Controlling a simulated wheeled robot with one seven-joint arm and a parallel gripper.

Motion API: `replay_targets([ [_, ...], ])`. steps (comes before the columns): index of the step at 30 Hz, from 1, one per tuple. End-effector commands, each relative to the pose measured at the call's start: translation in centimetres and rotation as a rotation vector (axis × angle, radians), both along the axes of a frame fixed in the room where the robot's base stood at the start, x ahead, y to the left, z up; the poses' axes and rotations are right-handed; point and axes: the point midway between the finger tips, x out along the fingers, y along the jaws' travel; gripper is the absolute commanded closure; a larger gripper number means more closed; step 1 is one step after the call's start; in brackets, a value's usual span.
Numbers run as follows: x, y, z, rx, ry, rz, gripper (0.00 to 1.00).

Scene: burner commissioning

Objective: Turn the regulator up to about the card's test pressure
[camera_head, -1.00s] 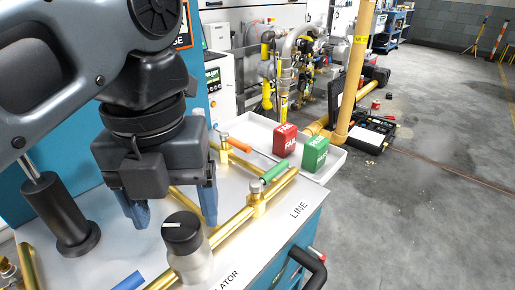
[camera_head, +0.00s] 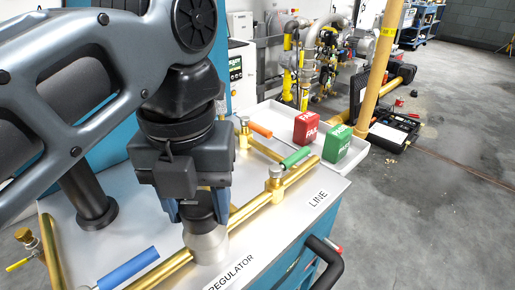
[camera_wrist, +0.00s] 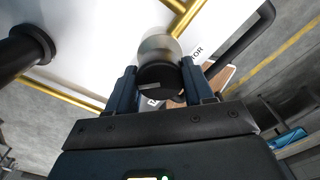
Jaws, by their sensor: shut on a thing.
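The regulator (camera_head: 206,243) is a silvery body on the brass pipe with a black knob on top, beside the printed word REGULATOR. My gripper (camera_head: 199,208) points down over it with its fingers on both sides of the black knob. In the wrist view my gripper (camera_wrist: 158,82) is shut on the black knob (camera_wrist: 158,78), which has a pale mark on its face; the regulator body (camera_wrist: 160,47) shows beyond it. No gauge reading or test card is readable in these views.
A blue-handled lever (camera_head: 128,268) lies left of the regulator. Green (camera_head: 296,157) and orange (camera_head: 260,130) handles sit on the pipes. Red (camera_head: 306,127) and green (camera_head: 337,143) blocks stand in a white tray (camera_head: 372,162). A black post (camera_head: 95,205) stands at left.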

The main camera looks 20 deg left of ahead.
Motion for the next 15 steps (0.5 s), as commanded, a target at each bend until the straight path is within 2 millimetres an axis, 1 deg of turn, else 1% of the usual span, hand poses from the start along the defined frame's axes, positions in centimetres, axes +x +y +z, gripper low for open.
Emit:
replay_targets([
  [1,-0.01,0.02,0.01,0.0,0.0,0.0,0.72],
  [3,-0.01,0.02,0.01,0.0,0.0,0.0,0.79],
  [11,0.0,0.05,-0.11,0.002,0.0,-0.033,0.79],
  [15,0.0,0.06,-0.23,0.003,0.0,-0.1,0.79],
])
